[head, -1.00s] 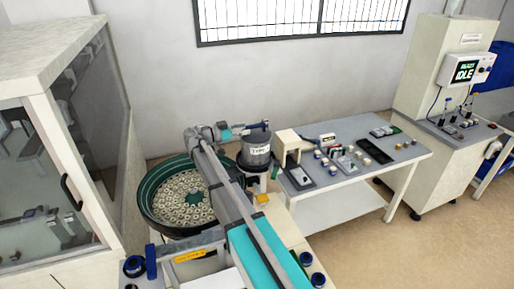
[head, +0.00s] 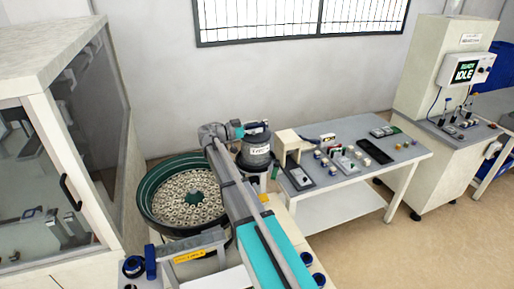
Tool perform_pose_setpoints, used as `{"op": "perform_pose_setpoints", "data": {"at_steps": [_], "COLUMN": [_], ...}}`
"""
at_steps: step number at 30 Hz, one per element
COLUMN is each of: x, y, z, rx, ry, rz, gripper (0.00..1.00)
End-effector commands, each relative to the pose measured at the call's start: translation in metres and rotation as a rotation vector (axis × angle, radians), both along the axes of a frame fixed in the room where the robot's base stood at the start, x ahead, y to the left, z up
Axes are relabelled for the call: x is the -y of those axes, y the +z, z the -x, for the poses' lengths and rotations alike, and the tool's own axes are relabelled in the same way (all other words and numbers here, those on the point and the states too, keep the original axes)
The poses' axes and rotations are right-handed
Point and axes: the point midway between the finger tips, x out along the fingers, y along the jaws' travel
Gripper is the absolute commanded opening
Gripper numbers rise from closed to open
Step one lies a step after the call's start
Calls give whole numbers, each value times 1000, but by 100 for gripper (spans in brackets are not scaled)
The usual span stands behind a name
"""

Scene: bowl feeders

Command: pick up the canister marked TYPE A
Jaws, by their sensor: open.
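A grey cylindrical canister (head: 257,158) with a white label stands to the right of the green bowl feeder. The label's first letters look like "TYPE", but the rest is too small to read. My gripper (head: 262,125) is at the canister's top, seen from the side and very small. Its jaws are open and hold nothing that I can see. I cannot tell whether it touches the canister. My arm hides part of the area to the left of and in front of the canister.
The green bowl feeder (head: 148,205) holds many small pale rings. A grey-topped table (head: 345,177) with a small cream stand (head: 287,137) and several small parts is to the right. A cabinet (head: 50,120) with glass doors stands left. A machine with an IDLE screen (head: 466,72) is far right.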

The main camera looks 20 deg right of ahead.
Motion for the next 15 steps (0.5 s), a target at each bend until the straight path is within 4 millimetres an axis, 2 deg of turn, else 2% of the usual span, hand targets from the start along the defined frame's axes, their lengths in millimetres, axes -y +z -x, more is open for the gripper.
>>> {"op": "perform_pose_setpoints", "data": {"at_steps": [10,15], "x": [0,0], "y": [0,0], "z": [0,0], "rx": [0,0], "ry": [0,0], "rz": [0,0], "gripper": [61,29]}}
